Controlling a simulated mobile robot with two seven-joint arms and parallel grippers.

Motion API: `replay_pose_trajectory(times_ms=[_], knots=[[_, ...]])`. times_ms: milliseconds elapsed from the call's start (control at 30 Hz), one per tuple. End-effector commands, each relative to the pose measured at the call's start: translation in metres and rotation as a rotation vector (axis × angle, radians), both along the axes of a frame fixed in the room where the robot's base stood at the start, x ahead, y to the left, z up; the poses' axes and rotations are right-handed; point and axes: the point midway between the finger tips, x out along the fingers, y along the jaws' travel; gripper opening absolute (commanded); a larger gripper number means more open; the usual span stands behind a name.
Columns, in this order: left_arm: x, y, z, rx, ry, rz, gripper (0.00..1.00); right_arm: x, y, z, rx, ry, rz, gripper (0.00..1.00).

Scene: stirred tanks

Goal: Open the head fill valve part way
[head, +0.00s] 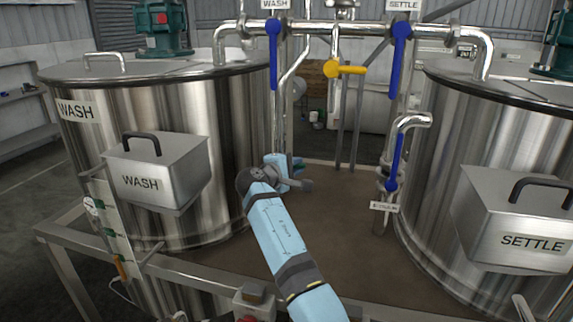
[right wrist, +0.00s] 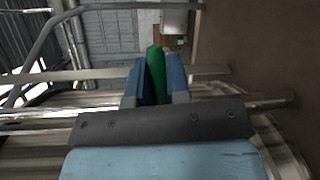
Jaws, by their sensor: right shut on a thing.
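A green handle (right wrist: 156,75) stands between the two blue fingers of my right gripper (right wrist: 157,68) in the right wrist view, and the gripper is shut on it. In the head view my right gripper (head: 298,166) reaches in beside the wash tank, low at the pipe below the wash lever; the arm and hand hide most of the handle and its valve body. No readable label shows on the green handle, so I cannot tell from the picture whether it is the head fill valve. My left gripper is not in view.
The wash tank (head: 180,110) stands left, the settle tank (head: 470,120) right. Blue levers hang under the wash (head: 274,55) and settle (head: 401,60) labels; a yellow lever (head: 345,69) lies level between them. Another blue lever (head: 395,160) is lower right. Brown floor between the tanks is clear.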

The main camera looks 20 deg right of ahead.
Motion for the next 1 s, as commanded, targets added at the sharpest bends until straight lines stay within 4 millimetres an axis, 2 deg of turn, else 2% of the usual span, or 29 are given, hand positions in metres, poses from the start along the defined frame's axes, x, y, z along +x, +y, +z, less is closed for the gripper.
replay_pose_trajectory(times_ms=[167,500,1000], knots=[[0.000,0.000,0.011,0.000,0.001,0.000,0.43,0.001,-0.006,0.008,-0.066,0.041,-0.001,0.00],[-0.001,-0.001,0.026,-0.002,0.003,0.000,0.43,0.003,-0.003,0.017,-0.223,0.147,0.001,0.00],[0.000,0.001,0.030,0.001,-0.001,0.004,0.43,0.004,-0.001,0.020,-0.289,0.190,-0.001,0.00]])
